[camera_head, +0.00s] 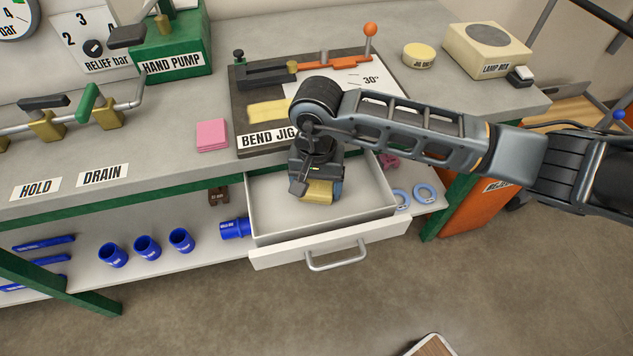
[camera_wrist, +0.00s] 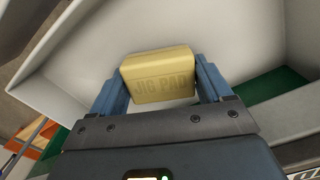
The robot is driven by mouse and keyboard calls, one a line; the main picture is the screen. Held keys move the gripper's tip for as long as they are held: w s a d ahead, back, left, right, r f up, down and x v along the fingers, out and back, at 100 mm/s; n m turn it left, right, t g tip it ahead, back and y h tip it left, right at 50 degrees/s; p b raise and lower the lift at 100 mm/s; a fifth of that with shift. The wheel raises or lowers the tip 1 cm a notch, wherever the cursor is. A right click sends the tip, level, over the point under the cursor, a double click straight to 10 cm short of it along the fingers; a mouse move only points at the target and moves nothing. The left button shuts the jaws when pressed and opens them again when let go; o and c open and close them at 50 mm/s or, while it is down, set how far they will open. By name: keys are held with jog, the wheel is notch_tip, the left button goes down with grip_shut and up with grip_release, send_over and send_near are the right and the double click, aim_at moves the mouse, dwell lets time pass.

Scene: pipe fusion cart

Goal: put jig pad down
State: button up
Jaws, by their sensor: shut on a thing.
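The jig pad (camera_wrist: 158,75) is a yellow block with "JIG PAD" on its face. It is between the two blue fingers of my gripper (camera_wrist: 158,88), which is shut on it. In the head view the pad (camera_head: 318,192) shows below my gripper (camera_head: 320,188), over the inside of the open white drawer (camera_head: 275,205). I cannot tell whether the pad touches the drawer floor. The bend jig (camera_head: 250,115) stands on the bench above the drawer, with a yellow patch on its base; my arm hides part of it.
A pink pad (camera_head: 212,134) lies on the bench left of the jig. A round yellow tin (camera_head: 419,54) and the lamp box (camera_head: 487,48) stand at the back right. Blue fittings (camera_head: 147,246) sit on the shelf below. The drawer's left part is clear.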

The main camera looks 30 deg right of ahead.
aim_at(316, 186)
jog(key=shift+f, duration=0.15)
jog(key=o, duration=0.9)
jog(key=shift+c, duration=0.2)
notch_tip(316, 186, up, 12)
jog(key=b, duration=0.1)
jog(key=shift+r+b, duration=0.2)
jog(key=shift+b, duration=0.2)
